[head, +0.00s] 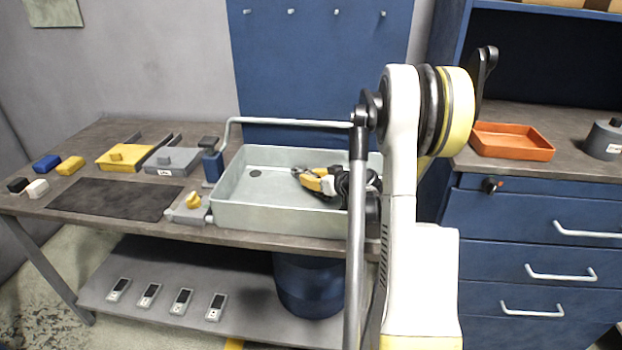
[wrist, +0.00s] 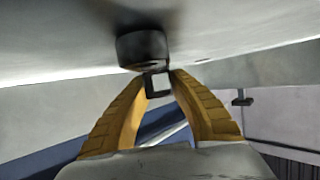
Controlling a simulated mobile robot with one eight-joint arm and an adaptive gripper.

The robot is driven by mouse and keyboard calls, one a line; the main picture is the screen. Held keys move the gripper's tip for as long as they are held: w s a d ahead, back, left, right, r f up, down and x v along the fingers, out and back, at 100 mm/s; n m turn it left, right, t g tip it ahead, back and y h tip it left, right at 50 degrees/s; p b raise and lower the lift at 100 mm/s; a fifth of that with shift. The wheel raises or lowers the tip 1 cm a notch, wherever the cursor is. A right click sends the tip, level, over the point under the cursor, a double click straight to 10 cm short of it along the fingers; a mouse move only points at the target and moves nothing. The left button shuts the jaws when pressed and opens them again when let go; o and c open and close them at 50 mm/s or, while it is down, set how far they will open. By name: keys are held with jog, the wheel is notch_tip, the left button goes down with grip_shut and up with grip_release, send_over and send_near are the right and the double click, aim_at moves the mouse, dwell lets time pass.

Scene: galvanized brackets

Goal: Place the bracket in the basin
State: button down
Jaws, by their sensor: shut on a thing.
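The pale grey-green basin (head: 236,205) stands on the bench, left of my arm in the head view. My gripper (head: 304,175), with yellow fingers, is over the inside of the basin. In the wrist view my gripper (wrist: 159,77) is shut on a small grey metal bracket (wrist: 159,86) with a squarish opening, held between the fingertips. The bracket is very small in the head view. I cannot tell whether it touches the basin floor. A dark round drain (head: 255,173) shows in the basin floor, left of the fingers.
A grey tap (head: 232,122) rises at the basin's left back, its spout reaching right above it. Yellow (head: 120,158) and grey (head: 172,162) boxes, small blocks and a dark mat (head: 115,199) lie left. An orange tray (head: 512,142) sits on the right cabinet.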

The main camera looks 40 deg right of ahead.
aim_at(315, 176)
jog(key=c, duration=1.3)
grip_release()
jog(key=shift+f, duration=0.15)
jog(key=shift+r, duration=0.3)
jog(key=p+v, duration=0.2)
jog(key=v, duration=0.4)
jog(key=shift+s+r+p, duration=0.15)
jog(key=shift+s+p, duration=0.15)
jog(key=shift+p, duration=0.1)
jog(key=shift+s+a, duration=0.1)
jog(key=shift+s, duration=0.3)
